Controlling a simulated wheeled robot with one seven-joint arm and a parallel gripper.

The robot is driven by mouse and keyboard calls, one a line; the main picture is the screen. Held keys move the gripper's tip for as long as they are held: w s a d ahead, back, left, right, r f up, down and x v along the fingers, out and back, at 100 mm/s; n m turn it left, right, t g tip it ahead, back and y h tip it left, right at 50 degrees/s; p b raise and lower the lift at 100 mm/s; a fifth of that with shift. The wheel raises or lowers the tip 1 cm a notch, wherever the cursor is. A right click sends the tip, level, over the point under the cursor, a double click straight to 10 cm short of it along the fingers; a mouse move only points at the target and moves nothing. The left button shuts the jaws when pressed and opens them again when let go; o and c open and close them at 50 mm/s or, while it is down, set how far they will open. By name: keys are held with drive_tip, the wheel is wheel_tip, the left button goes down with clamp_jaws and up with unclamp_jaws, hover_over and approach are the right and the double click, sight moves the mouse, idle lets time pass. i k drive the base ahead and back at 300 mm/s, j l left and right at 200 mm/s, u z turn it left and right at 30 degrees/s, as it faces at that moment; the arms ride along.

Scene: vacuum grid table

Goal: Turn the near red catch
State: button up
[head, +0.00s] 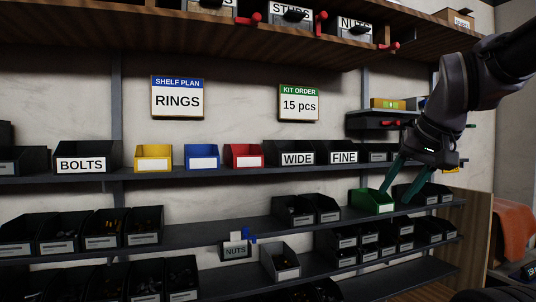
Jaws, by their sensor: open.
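Several red catches show along the front edge of the top wooden shelf: one at the left (249,19), one standing upright in the middle (320,22) and one at the right (389,47). A smaller red piece (393,123) shows on the short right shelf, partly hidden by my arm. I cannot tell which catch is the near one. My gripper (395,196) has teal fingers spread apart and pointing down. It is at the right, by the green bin (372,200), well below the top-shelf catches. Nothing shows between the fingers. Whether they touch the bin is unclear.
Bins labelled STUDS (291,14) and NUTS (354,28) stand on the top shelf (180,35). Yellow (153,157), blue (202,157) and red (243,156) bins line the middle shelf. Dark bins fill the lower shelves. The wall between the signs is clear.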

sight(256, 18)
drive_tip(key=i+l+u, duration=0.15)
drive_tip(key=u, duration=0.25)
drive_tip(key=l+u, duration=0.4)
drive_tip(key=i+l+u, duration=0.1)
drive_tip(key=l+u, duration=0.3)
drive_tip(key=z, duration=0.4)
